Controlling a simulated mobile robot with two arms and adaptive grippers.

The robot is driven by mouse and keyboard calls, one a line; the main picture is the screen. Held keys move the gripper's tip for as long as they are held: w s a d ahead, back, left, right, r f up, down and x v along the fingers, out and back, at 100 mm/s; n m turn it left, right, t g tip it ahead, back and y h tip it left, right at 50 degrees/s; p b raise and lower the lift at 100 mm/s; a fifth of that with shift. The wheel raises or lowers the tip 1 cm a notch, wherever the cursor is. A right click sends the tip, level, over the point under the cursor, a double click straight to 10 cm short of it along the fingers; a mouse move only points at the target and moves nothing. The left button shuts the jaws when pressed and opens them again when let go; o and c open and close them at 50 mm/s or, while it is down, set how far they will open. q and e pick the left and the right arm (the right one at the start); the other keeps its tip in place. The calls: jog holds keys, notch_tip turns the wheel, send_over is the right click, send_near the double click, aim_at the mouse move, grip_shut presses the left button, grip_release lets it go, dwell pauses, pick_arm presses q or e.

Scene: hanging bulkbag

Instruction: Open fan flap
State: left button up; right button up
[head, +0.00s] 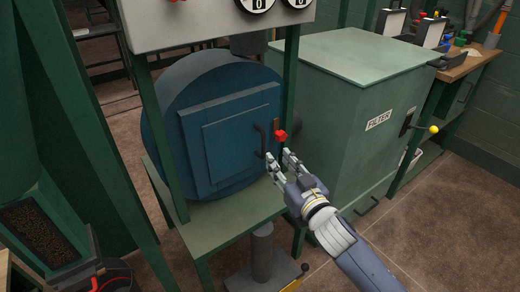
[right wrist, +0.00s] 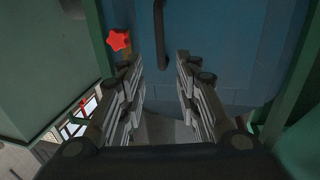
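The blue round fan housing (head: 178,125) carries a square flap (head: 225,148) with a dark vertical handle (head: 261,140) at its right edge. A red knob (head: 280,136) sits just right of the handle. My right gripper (head: 278,161) is open just below the handle and the knob, with nothing between its fingers. In the right wrist view the red knob (right wrist: 119,40) is at upper left and the handle (right wrist: 160,35) is at top centre, beyond the fingertips. The flap looks closed. My left gripper is not in view.
A green filter cabinet (head: 352,120) stands close on the right, with a yellow-knobbed lever (head: 433,129). Green frame posts flank the housing. A workbench (head: 465,65) with tools is at the far right. The brown floor at lower right is clear.

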aim_at(264, 141)
pick_arm(q)
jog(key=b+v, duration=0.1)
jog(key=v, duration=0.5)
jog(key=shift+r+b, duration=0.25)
jog(key=shift+b, duration=0.1)
pick_arm(e)
jog(key=x, duration=1.1)
jog(key=shift+s+r, duration=0.1)
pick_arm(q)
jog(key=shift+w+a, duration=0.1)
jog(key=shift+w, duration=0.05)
pick_arm(e)
grip_shut()
